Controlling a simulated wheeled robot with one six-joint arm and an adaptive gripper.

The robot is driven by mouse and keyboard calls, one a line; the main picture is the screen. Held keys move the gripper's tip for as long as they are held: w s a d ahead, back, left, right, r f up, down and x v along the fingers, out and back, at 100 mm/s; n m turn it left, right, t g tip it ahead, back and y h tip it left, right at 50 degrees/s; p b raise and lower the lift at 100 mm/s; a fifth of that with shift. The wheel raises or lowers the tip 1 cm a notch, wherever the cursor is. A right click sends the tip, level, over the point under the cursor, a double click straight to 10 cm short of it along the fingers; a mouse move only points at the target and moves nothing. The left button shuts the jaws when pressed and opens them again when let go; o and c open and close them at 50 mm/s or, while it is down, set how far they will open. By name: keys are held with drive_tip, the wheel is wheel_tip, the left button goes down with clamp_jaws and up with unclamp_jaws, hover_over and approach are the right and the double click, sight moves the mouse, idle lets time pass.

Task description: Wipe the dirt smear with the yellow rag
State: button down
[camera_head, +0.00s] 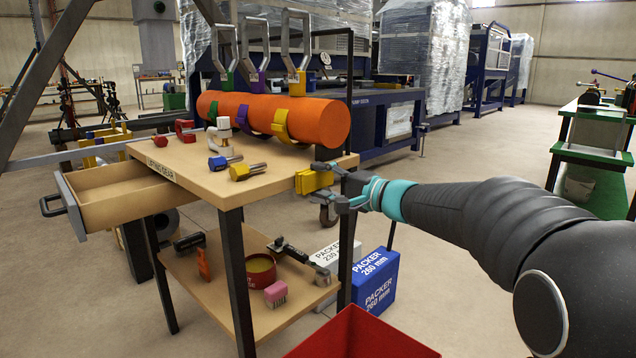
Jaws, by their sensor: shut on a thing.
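The yellow rag (312,181) is a small folded yellow block at the right front corner of the wooden table (190,172). My gripper (326,180) comes in from the right and is shut on the rag. The rag is at about tabletop height by the table's edge; I cannot tell whether it touches the wood. I cannot make out the dirt smear in this view.
A large orange pipe (262,118) lies along the back of the table under tall grey handled clamps. Blue (220,161) and yellow (245,171) shackle-like tools lie near the front. A drawer (115,192) stands open at left. A red bin (362,338) and blue packer (376,280) stand below.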

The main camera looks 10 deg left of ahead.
sight(307, 184)
drive_tip(key=shift+w+d, duration=1.1)
drive_tip(key=shift+w, duration=0.25)
drive_tip(key=shift+s+a, duration=1.2)
drive_tip(key=shift+s, duration=0.25)
drive_tip(key=shift+s+a, duration=1.2)
drive_tip(key=shift+s, duration=0.25)
drive_tip(key=shift+d, duration=0.2)
drive_tip(key=shift+v, duration=0.9)
drive_tip(key=shift+s, duration=0.15)
